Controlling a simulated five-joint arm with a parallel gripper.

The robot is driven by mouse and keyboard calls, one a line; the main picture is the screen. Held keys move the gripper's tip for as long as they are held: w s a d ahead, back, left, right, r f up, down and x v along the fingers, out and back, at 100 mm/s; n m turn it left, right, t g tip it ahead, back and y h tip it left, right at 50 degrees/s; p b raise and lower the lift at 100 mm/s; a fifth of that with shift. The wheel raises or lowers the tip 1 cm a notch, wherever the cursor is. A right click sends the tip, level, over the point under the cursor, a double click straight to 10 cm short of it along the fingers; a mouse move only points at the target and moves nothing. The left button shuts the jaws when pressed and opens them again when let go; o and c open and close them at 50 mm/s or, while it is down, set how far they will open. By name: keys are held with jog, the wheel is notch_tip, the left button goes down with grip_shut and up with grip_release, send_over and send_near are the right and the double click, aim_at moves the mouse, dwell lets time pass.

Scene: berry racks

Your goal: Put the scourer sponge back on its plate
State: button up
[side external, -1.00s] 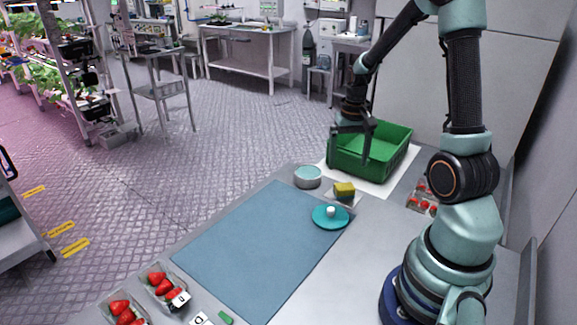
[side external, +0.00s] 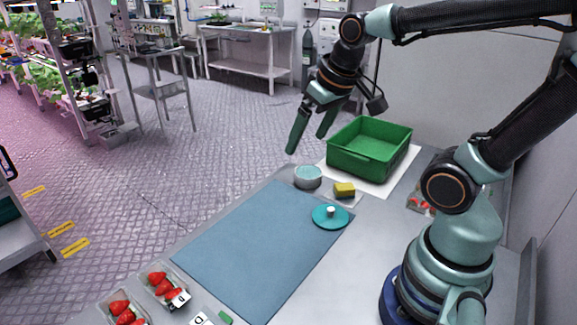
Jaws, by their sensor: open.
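The yellow scourer sponge (side external: 344,189) lies just beyond the far right corner of the blue mat. It appears to rest on a small pale flat plate (side external: 354,201), of which only the edge shows around it. My gripper (side external: 306,143) is up in the air, to the left of and above the sponge. Its two green fingers are spread, with nothing between them. It is clear of the sponge.
A round teal-topped tub (side external: 308,176) stands left of the sponge. A green crate (side external: 369,147) stands behind on a white sheet. Strawberry punnets (side external: 167,286) are at front left. The mat's middle is clear.

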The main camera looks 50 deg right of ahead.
jog(key=a, duration=0.1)
jog(key=s+a+n, duration=0.1)
jog(key=a+r+t, duration=0.1)
jog(key=shift+s+a+n+y, duration=0.2)
jog(key=shift+a+n+y, duration=0.1)
